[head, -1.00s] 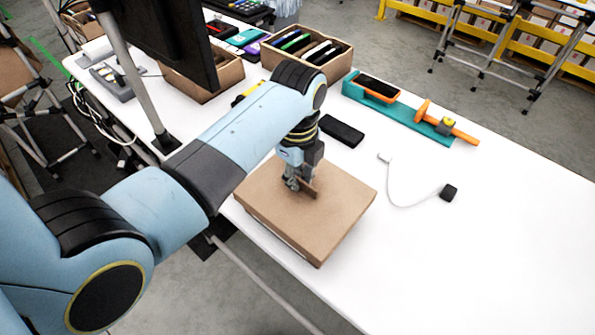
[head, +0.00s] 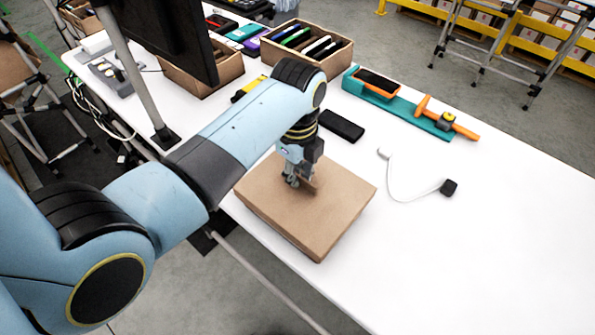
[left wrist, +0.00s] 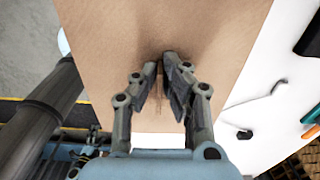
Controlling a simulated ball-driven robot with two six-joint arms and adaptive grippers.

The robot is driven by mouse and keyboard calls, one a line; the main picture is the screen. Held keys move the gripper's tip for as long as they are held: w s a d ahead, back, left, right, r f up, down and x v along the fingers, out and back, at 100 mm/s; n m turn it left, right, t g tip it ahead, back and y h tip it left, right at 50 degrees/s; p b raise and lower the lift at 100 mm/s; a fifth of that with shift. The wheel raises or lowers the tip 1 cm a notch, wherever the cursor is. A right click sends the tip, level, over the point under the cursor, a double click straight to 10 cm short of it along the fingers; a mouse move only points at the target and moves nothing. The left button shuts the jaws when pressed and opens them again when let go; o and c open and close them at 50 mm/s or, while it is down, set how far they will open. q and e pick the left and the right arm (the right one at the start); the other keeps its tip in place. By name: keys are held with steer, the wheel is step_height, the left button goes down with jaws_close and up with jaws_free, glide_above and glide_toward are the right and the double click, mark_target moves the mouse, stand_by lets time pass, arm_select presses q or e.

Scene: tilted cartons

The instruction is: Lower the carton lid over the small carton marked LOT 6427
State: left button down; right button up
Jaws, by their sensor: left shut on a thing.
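The carton lid (head: 330,212) is a plain brown, shallow box shape near the table's left edge, open side down. It also fills much of the left wrist view (left wrist: 215,45). My left gripper (head: 303,185) is above the middle of the lid's top, shut on a small upright brown tab there. In the left wrist view the two fingers (left wrist: 158,65) close around this tab. The small carton marked LOT 6427 does not show; the lid hides whatever is beneath it. No marking can be read. My right gripper is not in view.
A black phone-like slab (head: 341,125) lies behind the lid. A teal tray (head: 410,113) with orange parts is farther back. A white cable with a black plug (head: 449,187) lies to the right. Open cartons (head: 345,63) stand at the back. The table's right front is clear.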

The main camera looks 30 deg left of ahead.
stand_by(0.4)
arm_select(q)
steer(key=c, duration=1.4)
jaws_free()
steer(key=shift+r, duration=0.25)
step_height(320, 180, up, 11)
steer(key=shift+r, duration=0.2)
